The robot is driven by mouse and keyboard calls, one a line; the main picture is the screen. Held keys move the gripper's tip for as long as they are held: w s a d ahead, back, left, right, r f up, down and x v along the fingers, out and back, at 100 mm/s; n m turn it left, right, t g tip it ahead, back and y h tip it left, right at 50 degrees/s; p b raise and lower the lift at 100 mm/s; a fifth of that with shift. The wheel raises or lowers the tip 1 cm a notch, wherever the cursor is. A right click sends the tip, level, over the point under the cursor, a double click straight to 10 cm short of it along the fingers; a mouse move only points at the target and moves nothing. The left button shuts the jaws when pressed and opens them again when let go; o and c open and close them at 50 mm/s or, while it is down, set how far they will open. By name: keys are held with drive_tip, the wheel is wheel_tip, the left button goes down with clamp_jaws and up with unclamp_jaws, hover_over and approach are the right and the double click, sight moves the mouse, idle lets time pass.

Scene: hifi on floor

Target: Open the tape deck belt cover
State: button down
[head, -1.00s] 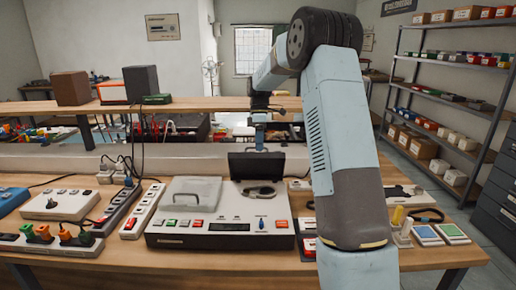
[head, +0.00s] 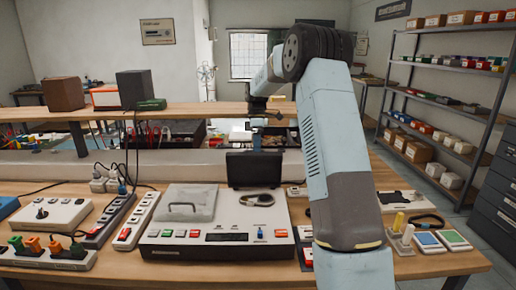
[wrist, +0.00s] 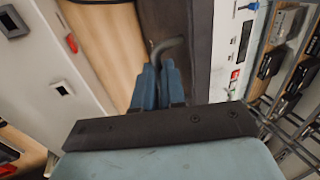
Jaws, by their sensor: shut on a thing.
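The tape deck (head: 182,241) is a pale box on the bench with a row of coloured buttons along its front. Its dark belt cover (head: 254,171) stands raised, near upright, at the deck's back right. A dark belt (head: 257,200) lies exposed in front of it. In the wrist view, my gripper (wrist: 160,68) has its blue fingers shut on the dark handle (wrist: 172,43) of the cover (wrist: 199,45). In the head view, the fingers are mostly hidden behind the raised cover.
A grey lid with a handle (head: 188,203) lies flat on the deck's left half. Power strips (head: 139,221) with plugs and cables lie to the left. Small blue and green boxes (head: 440,238) lie at the right. A raised wooden shelf (head: 60,113) runs behind.

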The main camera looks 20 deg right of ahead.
drive_tip(key=c, duration=1.5)
unclamp_jaws()
drive_tip(key=shift+d+f, duration=0.2)
drive_tip(key=shift+f, duration=0.1)
drive_tip(key=o, duration=0.3)
drive_tip(key=shift+a+r, duration=0.15)
drive_tip(key=shift+r, duration=0.05)
drive_tip(key=v, duration=1.3)
drive_tip(key=shift+w+r, duration=0.25)
